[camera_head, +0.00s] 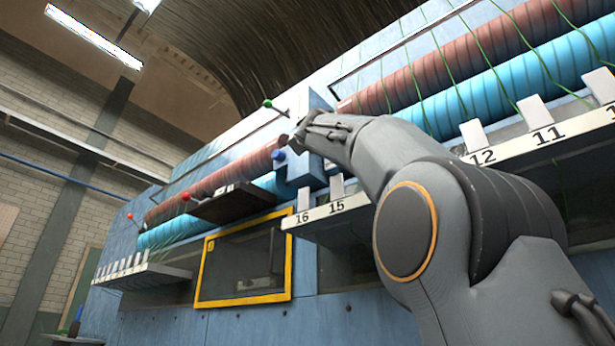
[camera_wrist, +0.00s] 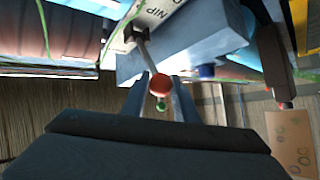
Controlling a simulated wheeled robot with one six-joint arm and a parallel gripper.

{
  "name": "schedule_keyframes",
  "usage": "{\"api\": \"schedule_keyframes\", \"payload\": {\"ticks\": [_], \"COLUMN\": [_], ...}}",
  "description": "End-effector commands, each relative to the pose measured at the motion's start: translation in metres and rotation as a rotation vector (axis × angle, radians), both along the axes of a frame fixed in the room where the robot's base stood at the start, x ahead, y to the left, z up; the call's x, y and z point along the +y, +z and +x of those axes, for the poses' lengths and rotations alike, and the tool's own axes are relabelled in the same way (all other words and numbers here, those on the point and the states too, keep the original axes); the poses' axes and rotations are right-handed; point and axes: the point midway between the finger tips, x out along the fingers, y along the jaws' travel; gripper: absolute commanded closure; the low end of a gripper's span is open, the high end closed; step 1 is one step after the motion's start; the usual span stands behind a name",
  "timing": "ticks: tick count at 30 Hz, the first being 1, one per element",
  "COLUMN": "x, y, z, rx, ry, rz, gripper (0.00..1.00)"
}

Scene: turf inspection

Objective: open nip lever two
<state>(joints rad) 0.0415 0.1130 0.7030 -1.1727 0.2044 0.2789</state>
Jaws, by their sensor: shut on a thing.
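My gripper (camera_wrist: 162,92) is shut on a nip lever with a red ball knob (camera_wrist: 160,84), which sits between its two fingers in the wrist view. The lever's metal rod runs up to a pivot by a white plate lettered "NIP" on a blue housing; the plate's number cannot be read. In the head view my gripper (camera_head: 294,140) is at the blue housing (camera_head: 312,110) between the roller sections, and the held knob is hidden there. A green ball (camera_wrist: 160,106) shows beyond the red knob in the wrist view.
A lever with a green knob (camera_head: 267,103) stands above the housing. Another lever with a red knob (camera_head: 185,196) is to the left by a dark shelf. A blue knob (camera_head: 279,155) is under my gripper. Red and blue rollers (camera_head: 470,97) and numbered ledges flank my arm.

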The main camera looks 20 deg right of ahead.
Motion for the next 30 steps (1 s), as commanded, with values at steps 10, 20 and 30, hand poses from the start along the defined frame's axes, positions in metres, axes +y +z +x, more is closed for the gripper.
{"api": "schedule_keyframes", "payload": {"ticks": [10, 20, 30], "x": [-0.0105, -0.0123, -0.0078], "y": [-0.0156, -0.0160, -0.0147], "z": [0.0096, 0.0103, 0.0094], "rx": [0.013, 0.015, 0.012], "ry": [-0.008, -0.010, -0.004], "rz": [0.011, 0.011, 0.008], "gripper": [1.00, 1.00, 0.56]}}
